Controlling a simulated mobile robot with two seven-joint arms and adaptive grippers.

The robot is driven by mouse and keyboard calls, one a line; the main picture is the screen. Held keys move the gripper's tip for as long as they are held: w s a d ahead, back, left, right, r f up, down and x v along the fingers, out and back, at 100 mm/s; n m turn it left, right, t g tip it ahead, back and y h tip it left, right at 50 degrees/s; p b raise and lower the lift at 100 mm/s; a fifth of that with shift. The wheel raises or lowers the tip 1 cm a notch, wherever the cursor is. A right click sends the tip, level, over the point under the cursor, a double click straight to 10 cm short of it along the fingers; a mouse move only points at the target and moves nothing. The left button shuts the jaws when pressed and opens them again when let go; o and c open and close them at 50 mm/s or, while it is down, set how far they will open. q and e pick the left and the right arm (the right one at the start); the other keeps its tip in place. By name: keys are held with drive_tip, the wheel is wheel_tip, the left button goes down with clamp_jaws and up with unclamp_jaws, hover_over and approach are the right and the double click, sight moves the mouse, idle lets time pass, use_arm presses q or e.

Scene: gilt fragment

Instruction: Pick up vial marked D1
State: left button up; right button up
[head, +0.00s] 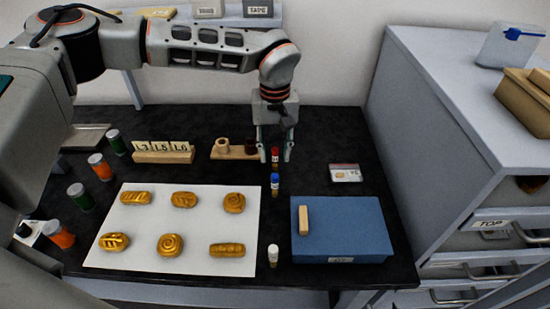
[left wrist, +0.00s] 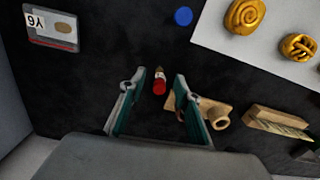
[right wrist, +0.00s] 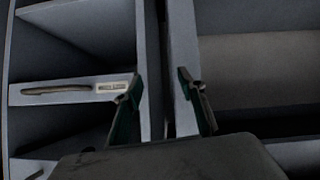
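Three small vials stand in a column on the black table: a red-capped vial (head: 275,154), a blue-capped vial (head: 274,180) and a white-capped vial (head: 272,252). Any D1 marking is too small to read. My left gripper (head: 276,158) is open and points down at the red-capped vial. In the left wrist view the red-capped vial (left wrist: 159,85) shows between the open fingers (left wrist: 160,77), with a gap on each side. The blue cap (left wrist: 183,16) lies beyond the fingertips. My right gripper (right wrist: 158,78) is open and empty, facing grey furniture panels.
A wooden holder (head: 232,153) stands just left of the red-capped vial. A blue box (head: 350,225), a labelled card (head: 345,173) and a white sheet (head: 155,225) with gold pieces lie around. Several orange and green jars line the left. A grey drawer cabinet (head: 440,130) stands right.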

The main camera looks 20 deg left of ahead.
use_arm(q)
drive_tip(key=shift+f, duration=0.5)
drive_tip(key=shift+w, duration=0.1)
drive_tip(key=c, duration=0.9)
clamp_jaws()
drive_tip(key=shift+r, duration=0.2)
